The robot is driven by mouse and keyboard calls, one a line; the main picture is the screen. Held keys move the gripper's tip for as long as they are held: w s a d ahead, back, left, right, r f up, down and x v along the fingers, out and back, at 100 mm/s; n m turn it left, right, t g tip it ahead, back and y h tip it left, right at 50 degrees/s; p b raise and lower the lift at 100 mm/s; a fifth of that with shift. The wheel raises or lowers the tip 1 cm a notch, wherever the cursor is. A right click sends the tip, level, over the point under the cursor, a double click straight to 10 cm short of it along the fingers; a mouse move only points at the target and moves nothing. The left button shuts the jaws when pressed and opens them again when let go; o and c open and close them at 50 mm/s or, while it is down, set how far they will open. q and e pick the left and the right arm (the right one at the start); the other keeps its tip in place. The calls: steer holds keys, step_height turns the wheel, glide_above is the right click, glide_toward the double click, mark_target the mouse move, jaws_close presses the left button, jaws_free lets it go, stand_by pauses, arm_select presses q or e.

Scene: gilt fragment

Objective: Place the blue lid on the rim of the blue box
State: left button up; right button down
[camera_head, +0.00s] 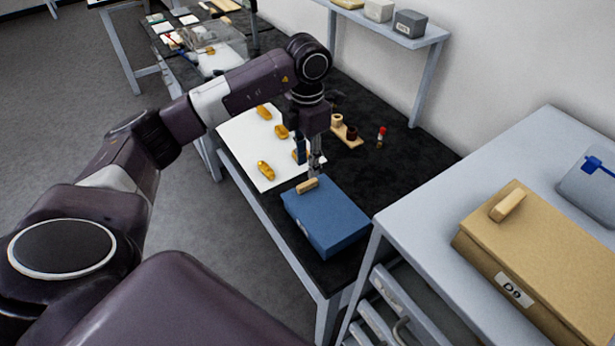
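The blue lid (325,208) lies over the blue box (345,243) near the front end of the black table; its wooden handle (307,185) is at the far left end. From here I cannot tell whether the lid sits fully on the rim all round. My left gripper (316,172) points down right at the handle. The fingertips are small and partly hidden, so I cannot tell whether they touch or grip it. My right gripper is not in view.
A white sheet (245,150) with several golden pieces lies behind the box. A wooden stand (347,136) and a red-topped vial (381,137) are farther right. A grey table (425,213) with a tan box marked D9 (550,255) stands close on the right.

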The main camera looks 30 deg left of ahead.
arm_select(q)
step_height(320, 180, up, 6)
steer(key=shift+f+b, duration=0.15)
steer(key=shift+b, duration=0.25)
